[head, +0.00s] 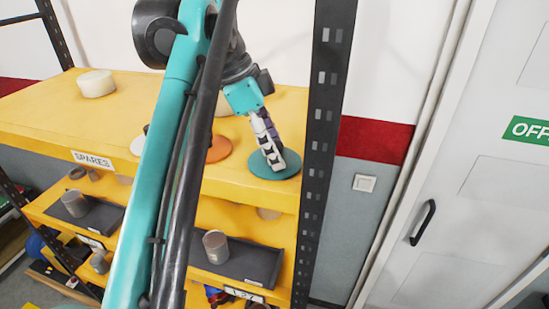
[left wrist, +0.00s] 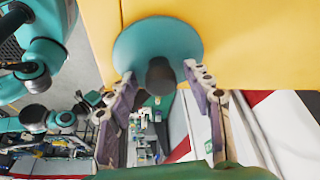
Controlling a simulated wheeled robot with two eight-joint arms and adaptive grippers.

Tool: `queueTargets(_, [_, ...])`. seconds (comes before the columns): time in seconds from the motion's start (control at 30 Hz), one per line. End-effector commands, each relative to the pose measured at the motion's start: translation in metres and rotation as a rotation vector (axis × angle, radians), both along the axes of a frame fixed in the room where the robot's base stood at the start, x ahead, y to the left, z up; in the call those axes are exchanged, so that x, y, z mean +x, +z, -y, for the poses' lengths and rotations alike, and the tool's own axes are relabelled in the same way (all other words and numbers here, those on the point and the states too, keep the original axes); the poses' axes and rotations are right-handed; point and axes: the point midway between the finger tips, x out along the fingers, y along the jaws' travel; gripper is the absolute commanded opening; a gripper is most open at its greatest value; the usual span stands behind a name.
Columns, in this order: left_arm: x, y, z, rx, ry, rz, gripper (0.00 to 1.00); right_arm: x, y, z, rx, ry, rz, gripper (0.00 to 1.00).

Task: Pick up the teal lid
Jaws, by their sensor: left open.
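The teal lid (head: 288,172) is a flat round disc lying near the right front corner of the yellow top shelf. In the left wrist view the lid (left wrist: 135,42) fills the top middle, with a dark round knob (left wrist: 160,78) standing out from it. My left gripper (head: 272,163) reaches down over the lid in the head view and hides part of it, including the knob. In the left wrist view my left gripper (left wrist: 158,76) is open, with one finger on each side of the knob and visible gaps. My right gripper is in neither view.
An orange lid (head: 219,149) and a partly hidden white lid (head: 137,146) lie left of the teal one. A cream cylinder (head: 97,83) stands farther left on the shelf (head: 50,120). A black rack post (head: 322,110) rises close right of the teal lid.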

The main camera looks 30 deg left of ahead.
Motion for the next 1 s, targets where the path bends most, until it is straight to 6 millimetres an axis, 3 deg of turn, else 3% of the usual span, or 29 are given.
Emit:
queueTargets(0.07, [0.0,0.0,0.0,0.0,0.0,0.0,0.48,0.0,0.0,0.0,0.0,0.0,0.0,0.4])
queueTargets(0.2, [0.0,0.0,0.0,0.0,0.0,0.0,0.11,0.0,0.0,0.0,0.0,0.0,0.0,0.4])
queueTargets(0.27, [0.0,0.0,0.0,0.0,0.0,0.0,0.0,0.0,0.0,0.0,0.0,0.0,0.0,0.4])
queueTargets(0.67, [0.0,0.005,0.0,0.0,0.0,0.0,0.0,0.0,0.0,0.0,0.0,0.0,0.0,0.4])
queueTargets(0.87, [0.0,0.028,0.0,-0.001,0.0,0.001,0.0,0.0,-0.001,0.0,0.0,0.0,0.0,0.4])
queueTargets(1.0, [0.001,0.057,0.0,-0.001,0.0,0.001,0.0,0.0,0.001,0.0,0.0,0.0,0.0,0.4])
